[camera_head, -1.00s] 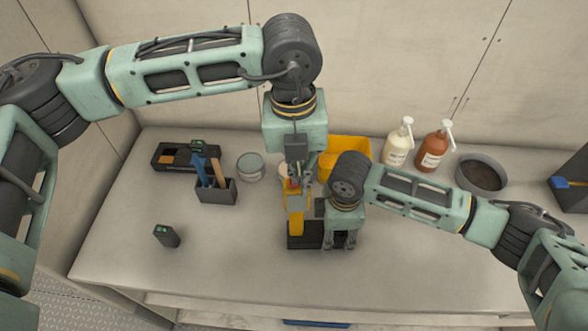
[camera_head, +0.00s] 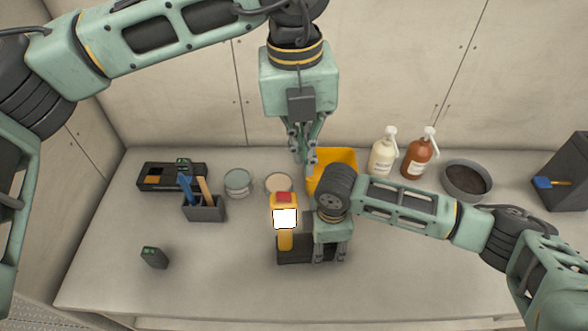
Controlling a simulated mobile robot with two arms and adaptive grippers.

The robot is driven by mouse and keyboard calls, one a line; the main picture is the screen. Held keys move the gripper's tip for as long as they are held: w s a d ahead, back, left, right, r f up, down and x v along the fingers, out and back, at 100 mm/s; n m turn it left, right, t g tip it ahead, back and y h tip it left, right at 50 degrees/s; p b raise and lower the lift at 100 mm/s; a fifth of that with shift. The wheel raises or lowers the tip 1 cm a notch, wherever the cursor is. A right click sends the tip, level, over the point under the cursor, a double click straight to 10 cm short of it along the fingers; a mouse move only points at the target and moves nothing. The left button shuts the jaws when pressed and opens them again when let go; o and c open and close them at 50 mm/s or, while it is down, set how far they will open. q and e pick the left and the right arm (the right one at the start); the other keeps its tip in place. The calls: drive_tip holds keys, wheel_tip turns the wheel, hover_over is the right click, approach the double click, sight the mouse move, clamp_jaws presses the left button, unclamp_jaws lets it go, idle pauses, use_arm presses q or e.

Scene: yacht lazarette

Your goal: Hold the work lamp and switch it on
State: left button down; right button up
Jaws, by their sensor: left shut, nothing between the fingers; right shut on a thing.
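The work lamp (camera_head: 285,240) stands upright near the middle of the bench, yellow with a red button (camera_head: 284,197) on top. Its front panel (camera_head: 284,218) glows bright white. A black base or block (camera_head: 293,256) is at its foot; I cannot tell if it is part of the lamp. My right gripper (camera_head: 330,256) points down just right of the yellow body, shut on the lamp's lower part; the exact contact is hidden. My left gripper (camera_head: 308,160) is shut and empty, above and behind the lamp, apart from the button.
A yellow bin (camera_head: 343,161) stands behind my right wrist. Two pump bottles (camera_head: 383,157) and a grey bowl (camera_head: 466,181) are at the back right. A tool holder (camera_head: 205,209), tins (camera_head: 237,184) and a black tray (camera_head: 146,180) are left. A small dark block (camera_head: 154,258) sits front left.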

use_arm(q)
drive_tip(key=r, duration=0.4)
drive_tip(key=shift+d, duration=0.35)
use_arm(e)
drive_tip(key=o, duration=1.5)
drive_tip(key=shift+d, duration=0.1)
use_arm(q)
drive_tip(key=shift+f, duration=0.1)
use_arm(e)
drive_tip(key=shift+r, duration=0.1)
wheel_tip(320, 180, up, 12)
drive_tip(key=shift+f, duration=0.1)
drive_tip(key=shift+o, duration=0.8)
